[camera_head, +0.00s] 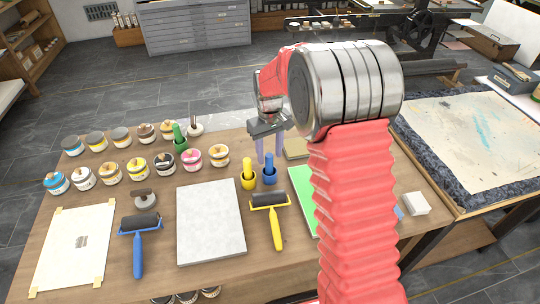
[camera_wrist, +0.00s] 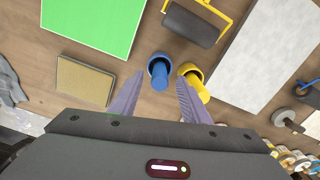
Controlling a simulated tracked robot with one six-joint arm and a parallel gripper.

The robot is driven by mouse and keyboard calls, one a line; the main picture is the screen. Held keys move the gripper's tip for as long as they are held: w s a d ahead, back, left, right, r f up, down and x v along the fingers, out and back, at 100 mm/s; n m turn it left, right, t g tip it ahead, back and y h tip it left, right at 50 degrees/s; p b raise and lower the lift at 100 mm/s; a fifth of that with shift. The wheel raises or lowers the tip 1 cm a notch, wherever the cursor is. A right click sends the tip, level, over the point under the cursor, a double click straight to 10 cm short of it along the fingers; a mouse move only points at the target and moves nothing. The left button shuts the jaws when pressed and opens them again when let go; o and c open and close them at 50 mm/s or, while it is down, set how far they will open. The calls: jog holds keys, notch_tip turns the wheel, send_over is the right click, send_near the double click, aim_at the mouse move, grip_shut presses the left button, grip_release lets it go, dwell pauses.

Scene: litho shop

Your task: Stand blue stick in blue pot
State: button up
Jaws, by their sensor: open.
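The blue stick (camera_head: 269,162) stands upright in the blue pot (camera_head: 270,178) on the wooden table. In the wrist view the blue stick (camera_wrist: 159,78) rises out of the blue pot (camera_wrist: 161,60) between my fingers. My gripper (camera_head: 268,160) is open and points down, just behind and above the blue pot in the head view. In the wrist view my gripper (camera_wrist: 160,78) has one finger on each side of the stick, with nothing held. I cannot tell whether a finger touches the stick.
A yellow pot (camera_head: 248,183) with a yellow stick stands close left of the blue pot; my right finger overlaps it in the wrist view. A yellow roller (camera_head: 270,201), a grey slab (camera_head: 210,222) and a green board (camera_head: 301,188) lie nearby. Several paint jars stand at left.

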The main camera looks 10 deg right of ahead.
notch_tip(320, 180, up, 12)
dwell(0.5)
jog(key=shift+r, duration=0.1)
dwell(0.8)
jog(key=s+r+m+t, duration=0.1)
jog(key=s+r+t, duration=0.1)
jog(key=s, duration=1.3)
jog(key=s+r+m+t, duration=0.2)
jog(key=s+r+t, duration=0.1)
jog(key=s, duration=1.3)
jog(key=shift+r+t, duration=0.3)
jog(key=shift+r, duration=0.6)
jog(key=shift+c, duration=1.4)
